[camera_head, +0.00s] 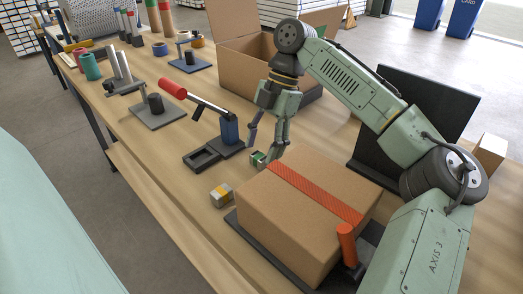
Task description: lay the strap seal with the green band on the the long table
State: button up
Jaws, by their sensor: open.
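The small strap seal with the green band (258,158) is on the long table (165,170), just behind the big taped carton. My gripper (263,151) points down at it, open, with its fingers at or around the seal. The right finger hides part of it; I cannot tell whether either finger touches it. A similar small block with a yellow band (221,195) lies on the table nearer the front, left of the carton.
The carton with red tape (300,200) stands on a dark plate close to my gripper. An open box (240,62) stands behind. Bare table lies front left.

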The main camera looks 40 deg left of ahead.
jog(key=p+v, duration=0.1)
jog(key=v, duration=0.9)
jog(key=shift+r+p, duration=0.2)
jog(key=shift+p, duration=0.1)
jog(key=shift+w, duration=0.1)
jog(key=shift+c, duration=0.4)
